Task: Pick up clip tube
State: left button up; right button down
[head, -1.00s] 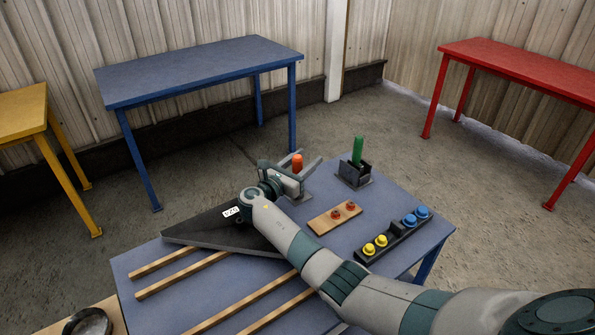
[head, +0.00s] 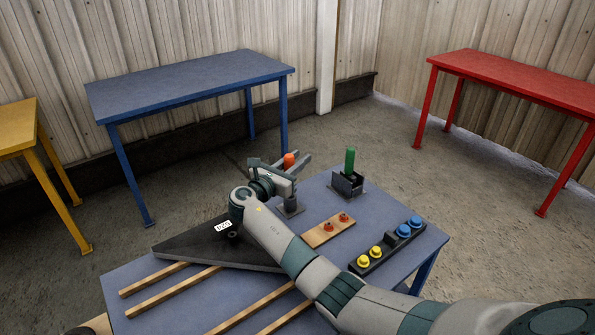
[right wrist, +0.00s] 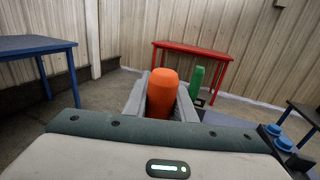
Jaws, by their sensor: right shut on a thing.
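An orange tube (head: 289,160) stands upright between the fingers of my right gripper (head: 291,168), which is shut on it. In the right wrist view the orange tube (right wrist: 162,92) shows its rounded top between the two grey fingers. Its lower part is hidden by the gripper. The gripper holds it above a small dark stand (head: 291,207) on the blue-topped work table. A green tube (head: 349,160) stands upright in a dark holder (head: 347,184) to the right, and also shows in the right wrist view (right wrist: 196,82). My left gripper is not in view.
On the work table (head: 318,191) are a wooden block with red knobs (head: 326,231), a dark strip with yellow and blue knobs (head: 388,246), a dark wedge-shaped panel (head: 200,243) and wooden rails (head: 165,292). Blue (head: 190,84), red (head: 520,80) and yellow (head: 18,125) tables stand farther off.

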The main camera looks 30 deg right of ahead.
jog(key=shift+r+b, duration=0.45)
jog(key=shift+r, duration=2.3)
jog(key=shift+s+a+f, duration=0.1)
jog(key=shift+a, duration=0.05)
